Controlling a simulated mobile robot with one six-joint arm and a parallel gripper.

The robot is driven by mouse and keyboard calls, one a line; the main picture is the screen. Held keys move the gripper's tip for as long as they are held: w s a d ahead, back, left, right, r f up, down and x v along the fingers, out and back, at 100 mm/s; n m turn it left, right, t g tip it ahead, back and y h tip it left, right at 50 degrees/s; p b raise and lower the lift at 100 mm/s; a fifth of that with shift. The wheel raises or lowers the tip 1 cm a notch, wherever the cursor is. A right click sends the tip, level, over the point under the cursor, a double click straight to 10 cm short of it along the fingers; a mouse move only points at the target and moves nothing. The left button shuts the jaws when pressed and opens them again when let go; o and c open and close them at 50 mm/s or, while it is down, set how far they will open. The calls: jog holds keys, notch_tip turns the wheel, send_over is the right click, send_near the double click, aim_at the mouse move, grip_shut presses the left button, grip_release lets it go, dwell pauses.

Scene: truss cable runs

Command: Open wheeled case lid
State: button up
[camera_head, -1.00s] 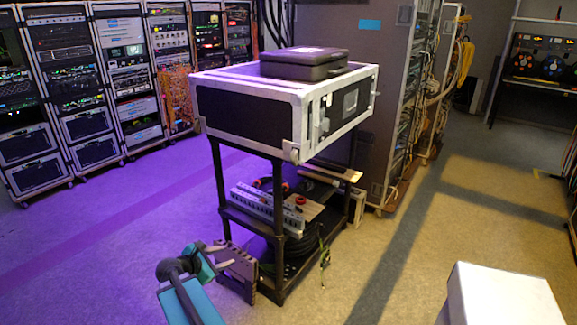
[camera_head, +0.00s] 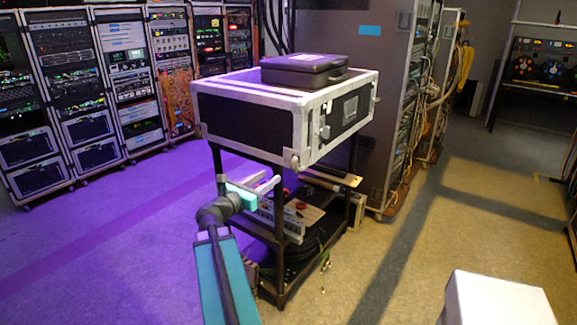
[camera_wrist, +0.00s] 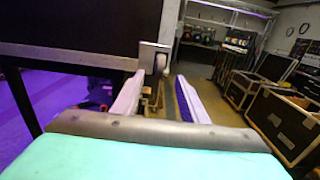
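A black case with silver edges (camera_head: 245,119) sits on top of a black cart. Its lid looks shut, and silver latches show on its right face. A smaller black case (camera_head: 303,70) lies flat on top of it. My gripper (camera_head: 262,186) is in front of the cart, below the silver-edged case. In the wrist view my gripper (camera_wrist: 160,88) is open, with nothing between its fingers. The silver-edged case (camera_wrist: 80,25) fills the upper left there, its metal corner just beyond and above the fingers. No contact is clear.
Tall equipment racks (camera_head: 72,90) stand at the left, and a grey cabinet (camera_head: 340,35) stands behind the cart. The floor (camera_head: 420,240) to the right is largely clear.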

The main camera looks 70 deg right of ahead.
aim_at(292, 161)
jog(key=shift+d, duration=0.1)
jog(key=p+x, duration=0.3)
jog(key=x, duration=0.9)
jog(key=shift+d+p, duration=0.15)
jog(key=shift+p, duration=0.15)
jog(key=shift+s+d, duration=0.2)
jog(key=shift+d, duration=0.4)
jog(key=shift+c, duration=0.5)
